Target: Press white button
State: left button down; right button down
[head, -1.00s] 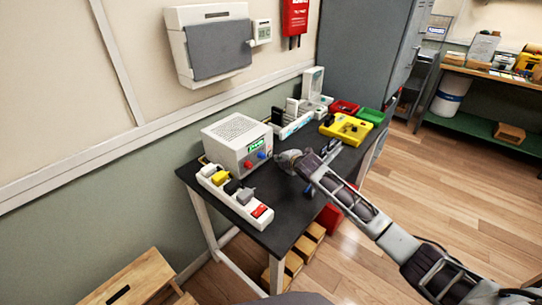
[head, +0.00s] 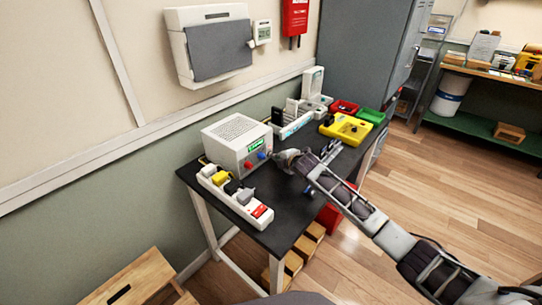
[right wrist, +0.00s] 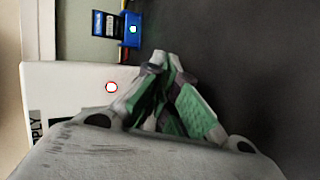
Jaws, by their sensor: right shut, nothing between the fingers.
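The white power supply box (head: 232,133) stands on the black table, with a green display (head: 256,144), a red knob (head: 248,164) and a blue knob (head: 262,155) on its front. In the right wrist view, a small round white button with a red ring (right wrist: 111,87) shows on a white panel (right wrist: 70,85). My right gripper (head: 275,154) is shut and empty, close to the right end of the box's front. In the right wrist view its fingertips (right wrist: 160,60) are together, to the right of the button. I cannot tell whether they touch the panel. My left gripper is out of view.
A power strip (head: 235,194) with several plugs lies in front of the box. Behind are a charging rack (head: 292,123), a yellow tray (head: 346,129), and red (head: 345,106) and green (head: 371,115) bins. The table's near right part (head: 290,214) is clear.

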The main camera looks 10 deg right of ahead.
jog(key=shift+w+a, duration=0.3)
jog(key=shift+w, duration=0.05)
dwell(1.1)
jog(key=shift+s, duration=0.1)
jog(key=shift+s+d+p, duration=0.5)
jog(key=shift+s+p, duration=0.05)
jog(key=shift+p, duration=0.4)
jog(key=shift+s+d, duration=0.1)
jog(key=shift+s+d+p, duration=0.65)
jog(key=shift+s+p, duration=0.2)
jog(key=shift+p, duration=0.05)
jog(key=shift+s+d+p, duration=0.65)
jog(key=shift+s+p, duration=0.2)
jog(key=shift+p, duration=0.05)
jog(key=shift+s+d, duration=0.2)
jog(key=shift+s, duration=0.05)
jog(key=shift+f, duration=0.1)
